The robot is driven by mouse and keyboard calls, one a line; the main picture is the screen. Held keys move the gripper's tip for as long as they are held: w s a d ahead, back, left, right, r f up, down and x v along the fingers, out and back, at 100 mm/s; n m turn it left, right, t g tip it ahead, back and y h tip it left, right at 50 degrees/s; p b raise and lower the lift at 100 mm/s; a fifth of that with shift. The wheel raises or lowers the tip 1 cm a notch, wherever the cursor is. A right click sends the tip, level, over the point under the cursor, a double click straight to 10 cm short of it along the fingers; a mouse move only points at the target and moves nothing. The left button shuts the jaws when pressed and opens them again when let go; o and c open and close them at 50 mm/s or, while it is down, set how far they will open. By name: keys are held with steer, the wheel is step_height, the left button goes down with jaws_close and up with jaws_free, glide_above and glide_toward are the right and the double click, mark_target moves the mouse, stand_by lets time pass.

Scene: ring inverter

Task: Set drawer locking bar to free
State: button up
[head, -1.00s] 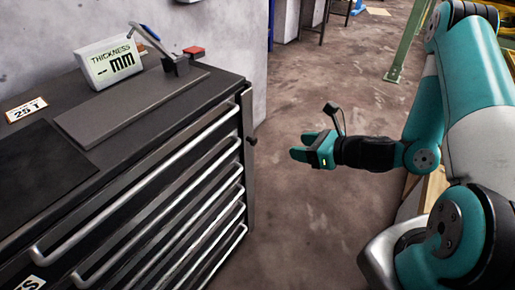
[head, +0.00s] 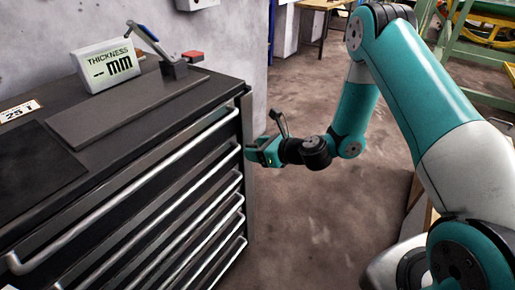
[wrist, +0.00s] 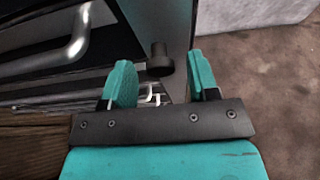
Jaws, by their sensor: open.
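The drawer locking bar (head: 246,115) is a narrow grey upright strip along the right edge of the drawer cabinet's front. In the wrist view the bar (wrist: 178,30) carries a dark round knob (wrist: 159,60). My gripper (head: 252,150) is at this right edge in the head view and hides the knob there. In the wrist view my gripper (wrist: 162,78) is open, with one teal finger on each side of the knob's line. The knob shows in the gap near the fingertips; I cannot tell whether either finger touches it.
The dark cabinet (head: 215,95) has several drawers with long silver handles (head: 150,180) left of the bar. A thickness display (head: 108,65) and a lever device (head: 170,62) stand on top. Open brown floor (head: 310,215) lies to the right.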

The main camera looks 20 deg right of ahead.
steer(key=shift+c, duration=0.4)
steer(key=c, duration=0.8)
steer(key=shift+d, duration=0.1)
steer(key=shift+w+d+n+g+y, duration=0.35)
steer(key=shift+d+n+g+y, duration=0.45)
steer(key=shift+n+g, duration=0.95)
steer(key=shift+w+d+n+g+y, duration=0.45)
steer(key=shift+n+g+y, duration=0.6)
steer(key=shift+n+g, duration=0.75)
steer(key=shift+w+d+n+g+y, duration=0.3)
steer(key=shift+d+n+g+y, duration=0.5)
steer(key=shift+n+g, duration=0.95)
steer(key=shift+a, duration=0.15)
steer(key=o, duration=0.9)
